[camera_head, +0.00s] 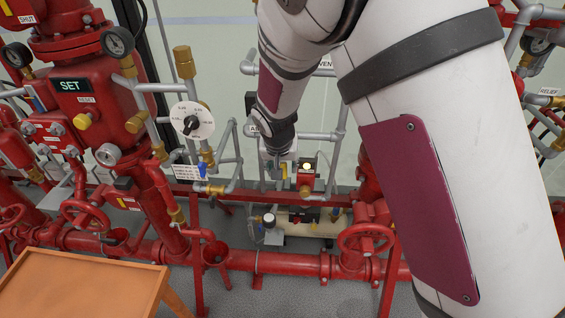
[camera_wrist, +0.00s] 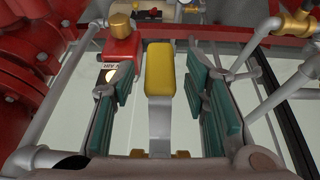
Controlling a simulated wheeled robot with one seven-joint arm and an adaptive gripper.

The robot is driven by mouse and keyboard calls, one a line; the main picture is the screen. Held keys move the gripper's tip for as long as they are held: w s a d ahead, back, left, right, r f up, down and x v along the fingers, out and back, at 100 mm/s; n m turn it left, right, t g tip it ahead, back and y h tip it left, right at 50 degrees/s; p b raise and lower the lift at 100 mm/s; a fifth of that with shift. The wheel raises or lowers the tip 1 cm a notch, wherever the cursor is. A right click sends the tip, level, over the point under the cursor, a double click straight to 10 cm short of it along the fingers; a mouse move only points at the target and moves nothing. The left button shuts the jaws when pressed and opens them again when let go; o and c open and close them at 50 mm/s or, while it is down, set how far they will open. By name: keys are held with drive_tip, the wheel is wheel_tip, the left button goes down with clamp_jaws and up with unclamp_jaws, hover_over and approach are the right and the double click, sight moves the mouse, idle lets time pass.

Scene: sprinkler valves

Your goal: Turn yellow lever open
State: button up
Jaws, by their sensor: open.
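The yellow lever (camera_wrist: 160,72) shows in the wrist view as a yellow grip on a flat grey metal stem. It lies between the two teal-padded fingers of my gripper (camera_wrist: 164,88), with a visible gap on each side. The fingers are open, and I see no contact with the lever. In the head view my gripper (camera_head: 277,170) is small among the grey pipes at the center, and its fingers are hard to make out. I cannot pick out the yellow lever there.
A red box (camera_wrist: 122,50) with a brass knob sits close beside the left finger in the wrist view. Grey pipes (camera_wrist: 262,45) run near the right finger. In the head view, a red handwheel (camera_head: 366,238) and an orange table (camera_head: 75,285) stand in front.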

clamp_jaws()
idle(0.4)
drive_tip(key=d+r+n+t+h, duration=0.1)
drive_tip(key=d+r+n+h, duration=0.3)
drive_tip(key=h, duration=1.2)
drive_tip(key=shift+d+r+n+t, duration=0.3)
drive_tip(key=shift+d+r+t, duration=0.1)
drive_tip(key=shift+d+r, duration=0.45)
drive_tip(key=shift+s+r+h, duration=0.1)
drive_tip(key=shift+h, duration=0.2)
unclamp_jaws()
